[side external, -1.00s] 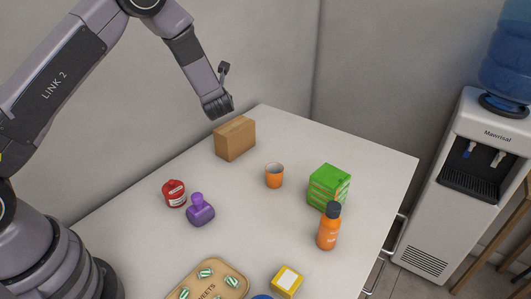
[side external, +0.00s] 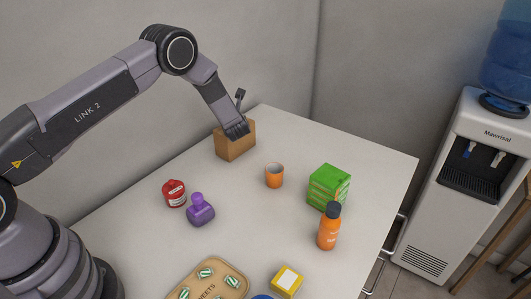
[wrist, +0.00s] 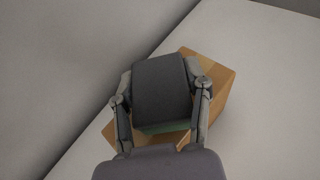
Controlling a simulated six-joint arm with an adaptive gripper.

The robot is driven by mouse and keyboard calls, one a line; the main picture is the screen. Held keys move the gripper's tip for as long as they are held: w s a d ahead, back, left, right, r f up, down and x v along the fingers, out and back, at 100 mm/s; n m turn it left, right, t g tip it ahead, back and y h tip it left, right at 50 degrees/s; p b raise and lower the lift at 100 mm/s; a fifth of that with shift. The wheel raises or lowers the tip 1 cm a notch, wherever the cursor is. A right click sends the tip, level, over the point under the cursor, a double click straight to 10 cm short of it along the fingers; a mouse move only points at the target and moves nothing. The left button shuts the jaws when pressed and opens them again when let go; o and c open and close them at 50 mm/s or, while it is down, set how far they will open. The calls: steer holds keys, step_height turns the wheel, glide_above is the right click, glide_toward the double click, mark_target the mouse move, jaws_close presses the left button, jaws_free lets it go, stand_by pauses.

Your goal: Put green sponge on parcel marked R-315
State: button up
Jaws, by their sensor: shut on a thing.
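In the wrist view my gripper (wrist: 161,100) is shut on a block with a dark grey face and a green edge, the green sponge (wrist: 164,127). The brown cardboard parcel (side external: 236,149) stands at the back of the counter by the wall. My gripper (side external: 237,133) is at the parcel's top in the side view, and the parcel (wrist: 217,80) shows behind and around the sponge in the wrist view. I cannot tell whether the sponge touches it. No R-315 marking is readable. The sponge is not made out in the side view.
An orange cup (side external: 274,177) stands right of the parcel. A green box (side external: 329,185) and an orange bottle (side external: 327,229) are farther right. A red can (side external: 174,194) and a purple bottle (side external: 200,211) stand nearer.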

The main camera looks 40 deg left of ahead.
steer(key=shift+f, duration=0.1)
steer(key=o, duration=0.9)
steer(key=shift+o, duration=0.2)
